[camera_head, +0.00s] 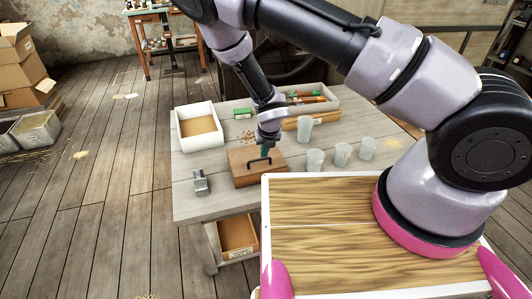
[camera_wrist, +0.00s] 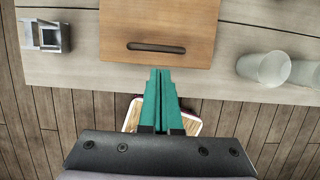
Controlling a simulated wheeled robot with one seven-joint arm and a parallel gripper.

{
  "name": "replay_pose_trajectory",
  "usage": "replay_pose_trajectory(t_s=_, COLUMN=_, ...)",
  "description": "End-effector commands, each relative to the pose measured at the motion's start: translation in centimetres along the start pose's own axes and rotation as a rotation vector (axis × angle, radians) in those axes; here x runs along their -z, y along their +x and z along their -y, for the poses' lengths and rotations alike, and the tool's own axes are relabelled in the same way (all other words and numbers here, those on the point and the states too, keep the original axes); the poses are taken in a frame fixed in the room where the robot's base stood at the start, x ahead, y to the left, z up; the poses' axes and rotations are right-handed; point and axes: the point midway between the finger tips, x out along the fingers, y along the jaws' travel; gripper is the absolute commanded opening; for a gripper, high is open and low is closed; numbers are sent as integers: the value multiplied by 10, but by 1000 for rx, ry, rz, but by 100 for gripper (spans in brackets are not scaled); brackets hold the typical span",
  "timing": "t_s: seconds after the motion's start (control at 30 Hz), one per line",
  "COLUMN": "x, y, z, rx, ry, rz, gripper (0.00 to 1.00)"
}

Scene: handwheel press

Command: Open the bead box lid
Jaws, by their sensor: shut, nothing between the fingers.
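The bead box (camera_head: 245,178) is a brown wooden box on the grey table, with its flat lid lying closed. In the wrist view the lid (camera_wrist: 160,20) has a long dark slot (camera_wrist: 157,47) near its edge closest to my gripper. My gripper (camera_wrist: 160,71) has green fingers pressed together with nothing between them. In the head view the gripper (camera_head: 262,158) points down over the box. I cannot tell whether the fingertips touch the lid.
A small grey metal holder (camera_head: 201,182) stands left of the box. Translucent cups (camera_head: 315,160) stand to the right. A white open box (camera_head: 198,126) and a tool tray (camera_head: 322,103) are behind. An open drawer (camera_head: 237,236) shows below the table (camera_head: 195,205).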

Motion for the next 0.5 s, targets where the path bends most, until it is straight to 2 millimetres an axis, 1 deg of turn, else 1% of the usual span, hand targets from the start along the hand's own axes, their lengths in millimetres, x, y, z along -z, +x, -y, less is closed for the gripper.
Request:
replay_pose_trajectory(t_s=0.03, x=1, y=11, z=1, rx=3, ry=-1, rz=-2, gripper=0)
replay_pose_trajectory(t_s=0.23, x=1, y=47, z=0, rx=1, ry=0, rz=-2, gripper=0)
replay_pose_trajectory(t_s=0.4, x=0, y=66, z=0, rx=1, ry=2, rz=-1, gripper=0)
replay_pose_trajectory(t_s=0.5, x=0, y=72, z=0, rx=1, ry=3, rz=0, gripper=0)
